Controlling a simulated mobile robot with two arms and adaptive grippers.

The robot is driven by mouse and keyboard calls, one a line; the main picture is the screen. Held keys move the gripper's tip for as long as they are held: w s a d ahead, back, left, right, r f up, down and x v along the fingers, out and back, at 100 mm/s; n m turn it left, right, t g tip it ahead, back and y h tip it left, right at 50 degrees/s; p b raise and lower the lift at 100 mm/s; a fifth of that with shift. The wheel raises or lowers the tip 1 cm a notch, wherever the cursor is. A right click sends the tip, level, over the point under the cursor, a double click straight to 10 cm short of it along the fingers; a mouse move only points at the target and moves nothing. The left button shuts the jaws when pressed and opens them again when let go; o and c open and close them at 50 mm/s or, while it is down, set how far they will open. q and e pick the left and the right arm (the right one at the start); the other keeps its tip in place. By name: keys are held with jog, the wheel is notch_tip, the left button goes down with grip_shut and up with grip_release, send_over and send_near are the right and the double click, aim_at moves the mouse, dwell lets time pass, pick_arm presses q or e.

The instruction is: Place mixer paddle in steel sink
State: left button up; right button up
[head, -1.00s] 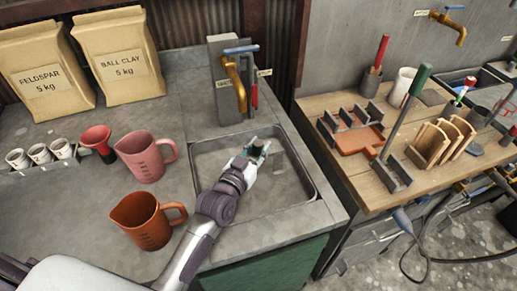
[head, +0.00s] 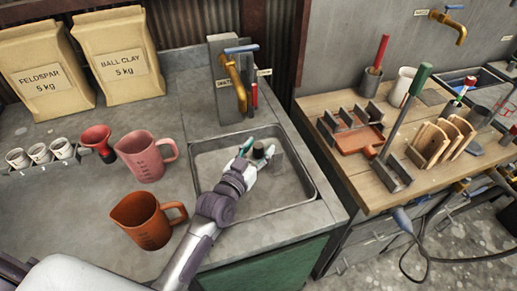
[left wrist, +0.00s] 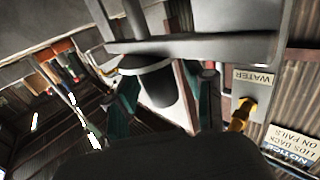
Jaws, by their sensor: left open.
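The steel sink (head: 318,186) is a rectangular basin set in the grey counter. My left gripper (head: 257,152) is over the basin with its fingers spread. A dark round-topped piece (head: 259,150), apparently the end of the mixer paddle, stands between them. In the left wrist view it shows as a dark grey cylinder (left wrist: 158,88) between the teal fingers, with space on both sides. The rest of the paddle is hard to make out; whether it touches the sink floor I cannot tell. My right gripper is not in view.
A brass tap (head: 235,80) on a grey post stands behind the sink. A pink jug (head: 143,158) and an orange jug (head: 143,220) stand left of it. A wooden bench (head: 400,185) with tools is on the right.

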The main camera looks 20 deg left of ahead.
pick_arm(q)
jog(key=b+v, duration=0.1)
jog(key=v, duration=0.6)
jog(key=shift+s, duration=0.25)
